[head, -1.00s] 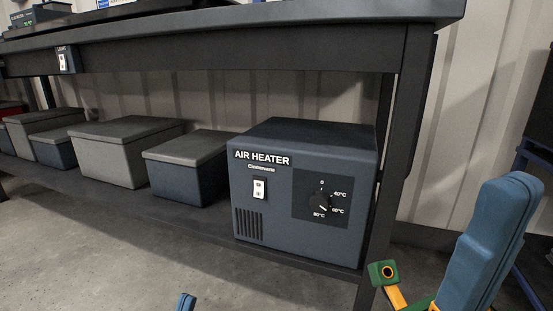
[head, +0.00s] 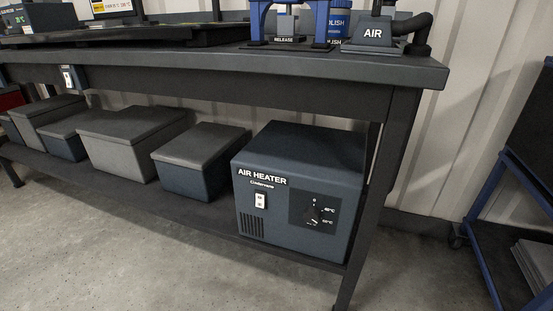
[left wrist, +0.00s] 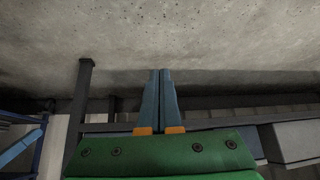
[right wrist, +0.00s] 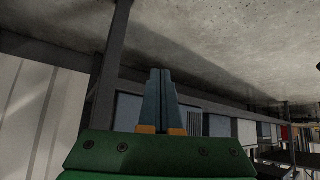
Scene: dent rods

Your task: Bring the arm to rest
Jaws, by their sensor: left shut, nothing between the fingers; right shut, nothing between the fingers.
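My left gripper (left wrist: 161,73) shows in the left wrist view with its two blue fingers together and nothing between them. The concrete floor and a dark bench leg are behind it. My right gripper (right wrist: 160,72) shows in the right wrist view, also shut and empty, with the bench's lower shelf and the floor behind it. Neither gripper touches anything that I can see. Neither arm is in the head view.
A dark workbench (head: 230,68) stands ahead. Its lower shelf holds an air heater (head: 285,225) and several lidded boxes (head: 130,130). A blue-framed cart (head: 478,215) stands at the right. The floor (head: 130,260) in front is clear.

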